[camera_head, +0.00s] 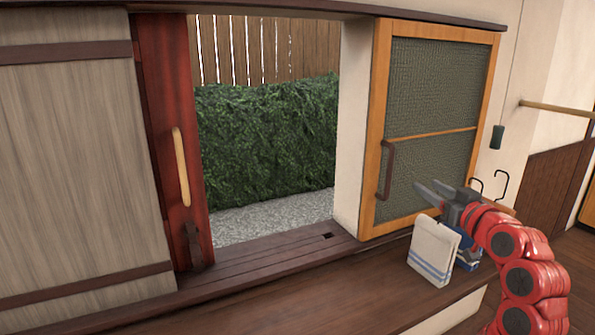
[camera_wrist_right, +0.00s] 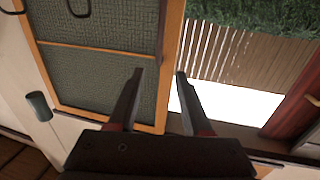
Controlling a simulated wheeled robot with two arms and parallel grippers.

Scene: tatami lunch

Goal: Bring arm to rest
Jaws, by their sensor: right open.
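My right gripper (camera_head: 430,192) is raised in front of the orange-framed screen panel (camera_head: 432,130), at the right of the head view. Its fingers point left and are apart with nothing between them. In the right wrist view the open fingers (camera_wrist_right: 159,75) stand over the panel's wooden edge and the bright opening beside it. I cannot tell whether they touch the frame. My red right arm (camera_head: 525,265) comes in from the lower right. My left gripper is in neither view.
A white cloth with blue stripes (camera_head: 433,249) hangs or stands below the gripper, near a blue item (camera_head: 467,256). A dark wooden ledge (camera_head: 300,297) runs along the front. A dark red post (camera_head: 172,130) stands left of the opening. A dark weight (camera_head: 496,137) hangs at the right.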

